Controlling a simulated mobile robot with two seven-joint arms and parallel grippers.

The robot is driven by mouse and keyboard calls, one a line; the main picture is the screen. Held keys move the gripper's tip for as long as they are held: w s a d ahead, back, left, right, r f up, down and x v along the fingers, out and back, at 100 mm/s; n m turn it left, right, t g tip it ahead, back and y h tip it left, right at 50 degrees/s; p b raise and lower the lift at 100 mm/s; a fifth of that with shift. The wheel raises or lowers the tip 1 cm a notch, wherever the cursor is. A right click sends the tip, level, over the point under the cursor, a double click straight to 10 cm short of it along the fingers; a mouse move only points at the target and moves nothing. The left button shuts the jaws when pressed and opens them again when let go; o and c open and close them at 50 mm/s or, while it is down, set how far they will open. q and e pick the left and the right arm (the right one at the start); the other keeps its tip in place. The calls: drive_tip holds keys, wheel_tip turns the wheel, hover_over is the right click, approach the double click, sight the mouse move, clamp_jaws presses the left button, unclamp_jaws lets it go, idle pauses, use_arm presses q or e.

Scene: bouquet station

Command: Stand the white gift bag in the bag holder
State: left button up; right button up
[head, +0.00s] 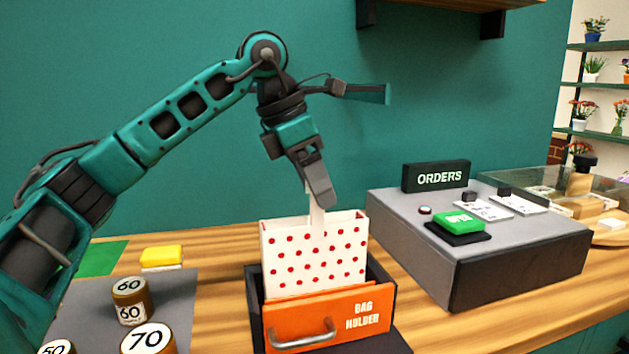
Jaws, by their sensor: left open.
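The white gift bag (314,262) with red dots stands upright in the bag holder (328,318), a dark box with an orange front panel and a grey handle. The panel hides the bag's lower part. My left gripper (318,200) is open directly above the bag, pointing down, with its fingertips at the bag's pale handle (316,218). The picture does not show clearly whether the fingers touch the handle. My right gripper is not in view.
A grey counter block (410,230) with an ORDERS sign (436,176) and a green button (459,222) stands to the right. Weights (131,300) sit on a grey mat at the left, near a yellow sponge-like block (161,257). A shelf hangs above.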

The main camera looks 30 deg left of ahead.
use_arm(q)
drive_tip(key=p+v, duration=0.2)
drive_tip(key=v, duration=1.1)
drive_tip(key=shift+p, duration=0.3)
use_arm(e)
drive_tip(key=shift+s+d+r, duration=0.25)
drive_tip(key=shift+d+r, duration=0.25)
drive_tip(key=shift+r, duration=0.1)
use_arm(q)
drive_tip(key=shift+f, duration=0.1)
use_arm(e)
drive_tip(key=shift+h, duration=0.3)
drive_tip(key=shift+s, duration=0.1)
